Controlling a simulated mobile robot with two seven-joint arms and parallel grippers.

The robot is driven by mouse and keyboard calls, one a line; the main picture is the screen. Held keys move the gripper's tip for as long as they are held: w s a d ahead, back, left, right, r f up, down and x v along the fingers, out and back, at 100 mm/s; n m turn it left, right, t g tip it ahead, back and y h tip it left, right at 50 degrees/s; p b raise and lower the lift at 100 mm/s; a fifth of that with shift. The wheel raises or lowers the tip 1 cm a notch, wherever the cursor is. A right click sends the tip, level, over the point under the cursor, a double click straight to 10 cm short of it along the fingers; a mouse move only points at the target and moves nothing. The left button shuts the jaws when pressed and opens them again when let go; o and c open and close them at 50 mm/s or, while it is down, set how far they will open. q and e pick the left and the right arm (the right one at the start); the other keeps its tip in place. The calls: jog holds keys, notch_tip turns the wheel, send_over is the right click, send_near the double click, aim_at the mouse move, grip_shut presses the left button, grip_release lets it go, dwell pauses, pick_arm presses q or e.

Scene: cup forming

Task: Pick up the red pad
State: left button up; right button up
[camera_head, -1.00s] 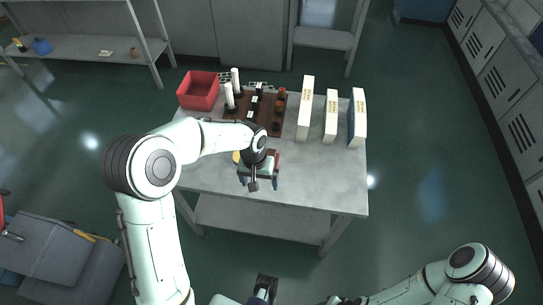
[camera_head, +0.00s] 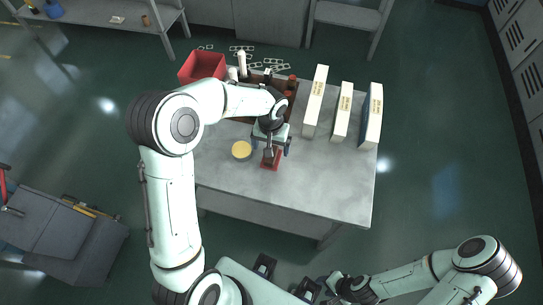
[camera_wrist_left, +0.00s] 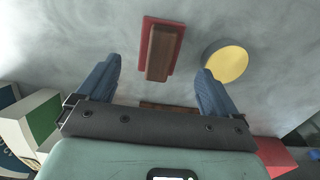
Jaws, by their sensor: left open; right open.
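The red pad (camera_head: 270,160), a flat red piece, lies on the grey table, and the left wrist view shows a brown block-like handle on the red pad (camera_wrist_left: 176,37). My left gripper (camera_head: 271,148) is over the table at the pad's far side in the head view, partly covering it. In the left wrist view its two blue fingers (camera_wrist_left: 157,85) are apart with nothing between them, and the pad lies beyond the fingertips. My right gripper (camera_head: 287,278) has its dark fingers apart at the bottom of the head view, away from the table and empty.
A yellow-topped round thing (camera_head: 242,150) stands close left of the pad. A red bin (camera_head: 203,66) is at the table's back left. White boxes (camera_head: 342,112) stand at the right. A dark rack with bottles is partly hidden behind my left arm. The table's front right is clear.

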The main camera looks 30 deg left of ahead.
pick_arm(q)
jog(key=shift+f, duration=2.8)
jog(key=c, duration=1.1)
jog(key=shift+c, duration=0.2)
pick_arm(e)
jog(key=shift+w+r, duration=0.1)
pick_arm(q)
jog(key=shift+r, duration=0.15)
notch_tip(320, 180, up, 20)
jog(key=p, duration=0.1)
jog(key=shift+p, duration=0.3)
pick_arm(e)
jog(key=shift+w+r, duration=0.5)
jog(key=shift+r, duration=0.4)
